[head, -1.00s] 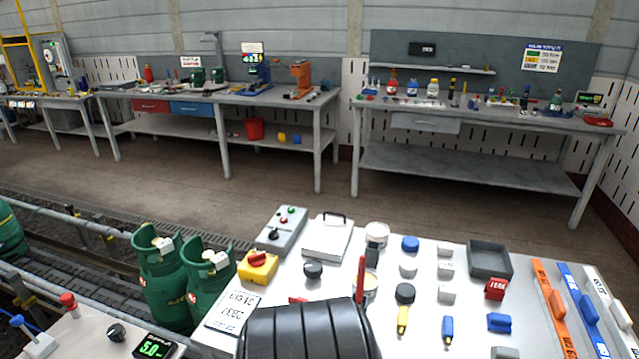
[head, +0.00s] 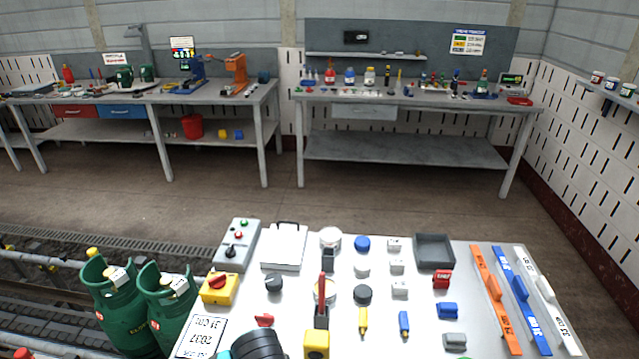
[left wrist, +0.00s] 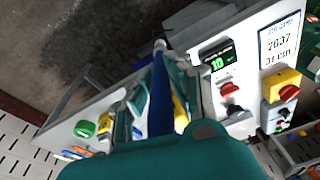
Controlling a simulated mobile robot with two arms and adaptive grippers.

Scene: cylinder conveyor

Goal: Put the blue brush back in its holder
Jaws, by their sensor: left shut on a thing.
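My left gripper (left wrist: 162,72) shows in the left wrist view as teal fingers, shut on a long blue thing (left wrist: 160,105), which looks like the blue brush. The brush has a pale tip at its far end; part of it is hidden by the fingers and hand. In the head view only a dark part of my left arm shows at the bottom edge, and the gripper itself is not clear there. My right gripper is not in view.
The white table (head: 300,275) holds many small items. A grey tray (head: 434,250) stands at its back right. Orange, blue (head: 522,305) and white strips lie on the right. Green cylinders (head: 165,295) stand at the left by the conveyor. Workbenches line the back wall.

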